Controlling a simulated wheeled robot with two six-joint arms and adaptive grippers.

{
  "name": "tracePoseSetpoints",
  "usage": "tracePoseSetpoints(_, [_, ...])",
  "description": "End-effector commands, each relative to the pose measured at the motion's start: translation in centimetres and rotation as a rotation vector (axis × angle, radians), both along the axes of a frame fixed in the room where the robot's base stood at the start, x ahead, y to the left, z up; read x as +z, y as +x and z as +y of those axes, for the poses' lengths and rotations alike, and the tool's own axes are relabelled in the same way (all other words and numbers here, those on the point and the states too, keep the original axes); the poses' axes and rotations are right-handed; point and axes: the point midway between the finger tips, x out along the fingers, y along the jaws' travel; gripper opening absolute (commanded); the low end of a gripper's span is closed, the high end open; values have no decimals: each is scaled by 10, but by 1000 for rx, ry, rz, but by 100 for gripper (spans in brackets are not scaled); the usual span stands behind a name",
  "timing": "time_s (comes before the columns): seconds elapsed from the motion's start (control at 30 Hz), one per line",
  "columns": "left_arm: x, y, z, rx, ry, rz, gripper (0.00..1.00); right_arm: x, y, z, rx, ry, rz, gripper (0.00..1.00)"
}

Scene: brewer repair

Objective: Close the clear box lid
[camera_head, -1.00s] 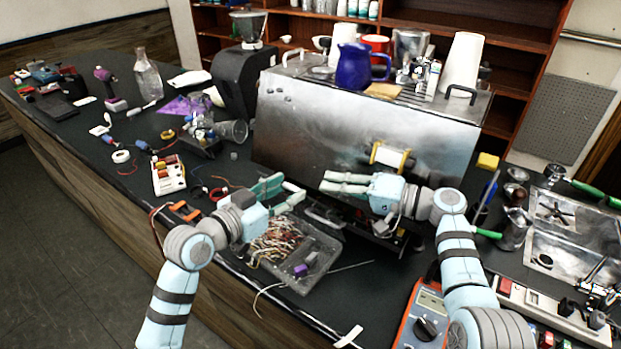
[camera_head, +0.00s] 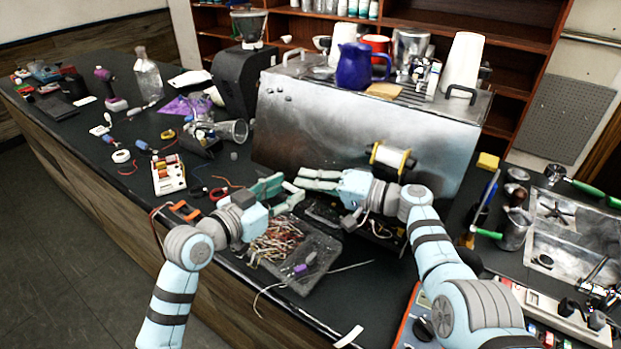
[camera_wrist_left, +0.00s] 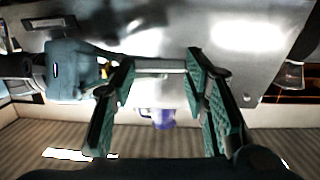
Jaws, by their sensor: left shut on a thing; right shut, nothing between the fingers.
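The clear box (camera_head: 325,247) stands near the counter's front edge, with tangled wires and small purple and grey parts in it. My left gripper (camera_head: 285,190) is above the box's back left side. Its fingers are apart, shut on what seems to be the clear box lid; a pale bar (camera_wrist_left: 160,66) shows between the fingertips in the left wrist view. The lid's outline is hard to see. My right gripper (camera_head: 302,179) is shut and empty, close beyond the left fingertips, before the steel machine. It also shows in the left wrist view (camera_wrist_left: 108,72).
The steel brewer (camera_head: 350,135) stands right behind both grippers, with a blue jug (camera_head: 355,66) on top. A yellow spool (camera_head: 390,158) is at its front. A battery holder (camera_head: 168,175) lies left of the box. An orange meter (camera_head: 408,325) is at front right.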

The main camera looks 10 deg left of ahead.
Motion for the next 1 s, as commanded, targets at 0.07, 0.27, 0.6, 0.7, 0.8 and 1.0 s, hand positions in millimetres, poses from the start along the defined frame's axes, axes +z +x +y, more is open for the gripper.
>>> tracePoseSetpoints(0.07, [0, 0, 0, 0, -1, 0, 0, -4, -8, 4, 13, 1, 6, 0])
tracePoseSetpoints(0.27, [1, 1, 0, 2, -2, -2, 0, -6, -13, 7, 17, 0, 13, 0])
tracePoseSetpoints(0.6, [3, 1, 0, 2, -4, -8, 62, -7, -13, 8, 18, 0, 15, 0])
tracePoseSetpoints(0.7, [2, 1, 0, 1, -2, -5, 62, -6, -12, 7, 15, 0, 13, 0])
tracePoseSetpoints(0.8, [1, 1, 0, 1, -2, -3, 62, -5, -11, 6, 13, -1, 11, 0])
tracePoseSetpoints(1.0, [2, -10, 6, 2, 3, -2, 62, -4, -10, 5, 10, 0, 8, 0])
